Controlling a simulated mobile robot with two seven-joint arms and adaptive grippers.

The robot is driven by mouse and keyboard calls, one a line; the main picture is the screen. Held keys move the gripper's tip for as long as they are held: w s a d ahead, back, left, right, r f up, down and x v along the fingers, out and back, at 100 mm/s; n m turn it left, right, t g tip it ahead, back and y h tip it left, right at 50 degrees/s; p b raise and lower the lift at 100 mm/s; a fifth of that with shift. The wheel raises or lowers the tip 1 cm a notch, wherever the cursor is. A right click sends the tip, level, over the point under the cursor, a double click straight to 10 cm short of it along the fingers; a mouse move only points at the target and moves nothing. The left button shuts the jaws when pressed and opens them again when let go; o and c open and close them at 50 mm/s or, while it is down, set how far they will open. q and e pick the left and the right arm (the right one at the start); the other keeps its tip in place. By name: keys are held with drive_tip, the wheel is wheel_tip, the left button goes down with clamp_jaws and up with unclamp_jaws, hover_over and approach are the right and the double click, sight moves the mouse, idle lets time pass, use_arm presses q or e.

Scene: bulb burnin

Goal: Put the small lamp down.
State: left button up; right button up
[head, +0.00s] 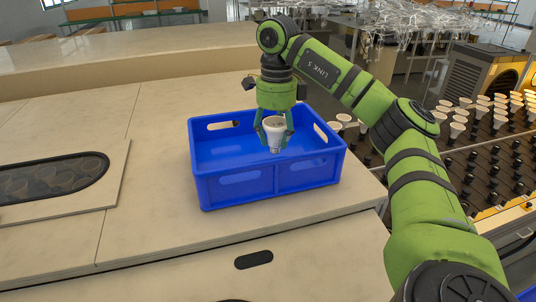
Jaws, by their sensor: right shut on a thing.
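My right gripper (274,130) is shut on the small lamp (273,131), a white bulb with a grey screw base pointing down. It holds the lamp over the blue crate (235,188), near the front wall and at about rim height. The crate stands on the pale bench and its visible inside looks empty, though part of its floor is hidden by the front wall. From this angle I cannot tell how far the lamp is above the crate floor. My left gripper is not in view.
A rack with several white lamps and dark sockets (490,150) stands at the right, beyond my right arm. A dark oval window (50,178) in a raised panel lies at the left. The pale bench (150,190) left of the crate is clear.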

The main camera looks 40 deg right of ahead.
drive_tip(key=shift+w+a+f, duration=0.2)
drive_tip(key=shift+w+f, duration=0.1)
drive_tip(key=shift+w, duration=0.2)
drive_tip(key=shift+w+a+f, duration=0.2)
drive_tip(key=shift+w+f, duration=0.05)
drive_tip(key=shift+w, duration=0.2)
wheel_tip(320, 180, down, 4)
drive_tip(key=shift+s+d+r+p, duration=0.15)
drive_tip(key=shift+r+p, duration=0.1)
drive_tip(key=shift+p, duration=0.75)
drive_tip(key=shift+f, duration=0.2)
drive_tip(key=shift+f, duration=0.1)
drive_tip(key=shift+f, duration=0.15)
drive_tip(key=o, duration=1.3)
